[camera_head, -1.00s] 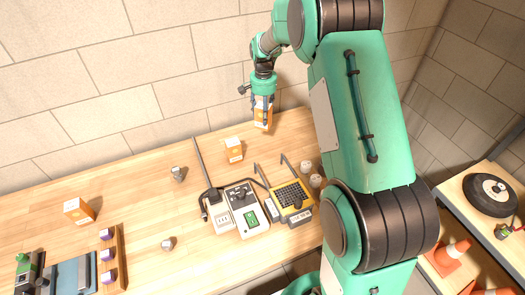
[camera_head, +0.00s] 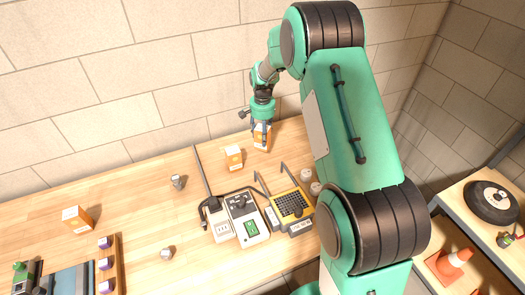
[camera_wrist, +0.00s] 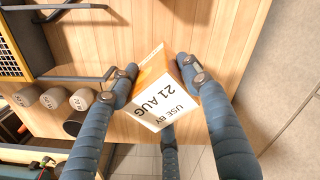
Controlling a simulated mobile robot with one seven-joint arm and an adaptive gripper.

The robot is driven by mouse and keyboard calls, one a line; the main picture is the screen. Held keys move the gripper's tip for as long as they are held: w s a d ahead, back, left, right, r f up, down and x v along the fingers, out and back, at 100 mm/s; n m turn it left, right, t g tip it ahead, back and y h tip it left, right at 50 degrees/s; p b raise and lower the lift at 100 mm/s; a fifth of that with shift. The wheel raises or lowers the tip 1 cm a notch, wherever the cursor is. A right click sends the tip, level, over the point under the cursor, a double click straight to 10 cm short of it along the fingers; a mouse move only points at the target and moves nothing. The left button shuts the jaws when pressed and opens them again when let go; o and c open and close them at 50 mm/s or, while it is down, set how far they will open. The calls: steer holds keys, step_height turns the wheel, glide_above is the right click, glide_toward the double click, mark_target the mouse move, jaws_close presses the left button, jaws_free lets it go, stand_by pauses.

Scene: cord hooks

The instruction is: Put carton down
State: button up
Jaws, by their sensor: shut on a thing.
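An orange and white carton (camera_head: 261,141) is held in my gripper (camera_head: 262,126) at the back of the wooden table (camera_head: 140,190). In the wrist view the carton (camera_wrist: 165,97) sits between the blue-grey fingers of my gripper (camera_wrist: 158,84), which press on its sides. Its white face reads "USE BY 21 AUG". The carton's lower end is at or very near the tabletop; I cannot tell whether it touches. A second orange carton (camera_head: 233,157) stands just left of it, apart. A third carton (camera_head: 76,219) stands far left.
A yellow-framed device with hooks (camera_head: 291,206) and a grey device with a green screen (camera_head: 246,222) lie in front. White cylinders (camera_head: 307,176) stand right of them. Small grey knobs (camera_head: 177,182) are on the left. The back wall is close behind.

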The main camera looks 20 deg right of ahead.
steer(key=shift+f, duration=1.2)
steer(key=shift+f+b, duration=0.35)
steer(key=shift+f, duration=2.15)
steer(key=shift+f, duration=0.1)
steer(key=o, duration=1.4)
steer(key=shift+o, duration=0.2)
steer(key=shift+f, duration=0.1)
step_height(320, 180, up, 12)
steer(key=shift+r+p, duration=0.15)
steer(key=shift+p, duration=0.5)
